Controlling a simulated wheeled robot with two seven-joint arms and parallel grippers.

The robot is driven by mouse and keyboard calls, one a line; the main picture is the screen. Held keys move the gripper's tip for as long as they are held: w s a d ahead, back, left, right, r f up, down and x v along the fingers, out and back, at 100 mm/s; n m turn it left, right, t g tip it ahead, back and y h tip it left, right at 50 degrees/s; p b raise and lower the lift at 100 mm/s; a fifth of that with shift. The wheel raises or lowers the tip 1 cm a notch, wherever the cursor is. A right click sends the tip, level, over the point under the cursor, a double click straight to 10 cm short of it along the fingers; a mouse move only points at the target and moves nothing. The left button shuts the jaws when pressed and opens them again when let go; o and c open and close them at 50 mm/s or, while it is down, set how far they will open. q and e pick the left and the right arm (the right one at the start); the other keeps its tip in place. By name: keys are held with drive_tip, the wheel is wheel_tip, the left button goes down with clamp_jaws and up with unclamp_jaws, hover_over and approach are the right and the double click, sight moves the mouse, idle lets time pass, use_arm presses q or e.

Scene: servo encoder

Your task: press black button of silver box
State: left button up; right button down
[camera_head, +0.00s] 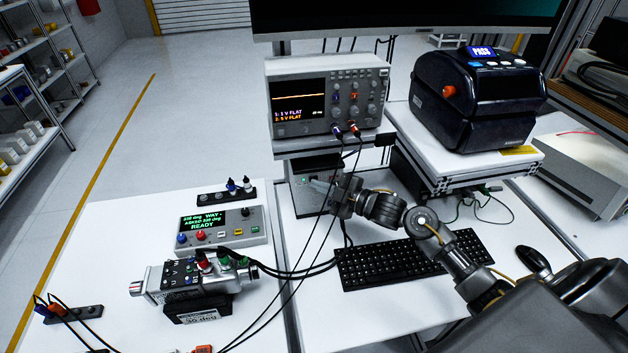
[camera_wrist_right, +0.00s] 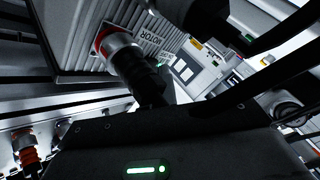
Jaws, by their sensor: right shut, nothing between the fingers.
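A silver box (camera_head: 302,200) stands under the oscilloscope, behind the keyboard, with a small green light on its front. My right gripper (camera_head: 328,184) is shut and empty, close in front of this box; I cannot tell whether it touches. No black button can be made out on the box, and the gripper and wrist cover part of its front. In the right wrist view a ribbed metal housing (camera_wrist_right: 75,45) marked MOTOR is very near, with a red-ringed black plug (camera_wrist_right: 130,62). My left gripper is out of view.
A grey control box (camera_head: 222,246) with a READY screen and coloured buttons sits left, behind a motor (camera_head: 185,283). Cables hang from the oscilloscope (camera_head: 330,92) past my wrist. A keyboard (camera_head: 410,260) lies below my arm; a black printer (camera_head: 478,100) stands right.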

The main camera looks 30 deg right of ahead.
drive_tip(key=shift+w, duration=0.1)
drive_tip(key=shift+s, duration=0.2)
drive_tip(key=shift+s+a, duration=0.1)
drive_tip(key=shift+s, duration=0.25)
drive_tip(key=shift+s+p, duration=0.1)
drive_tip(key=shift+p, duration=0.25)
drive_tip(key=s, duration=0.2)
drive_tip(key=s+a+p, duration=0.1)
drive_tip(key=s+p, duration=0.1)
drive_tip(key=s, duration=0.1)
drive_tip(key=shift+s+a, duration=0.25)
drive_tip(key=shift+s, duration=0.05)
idle(0.5)
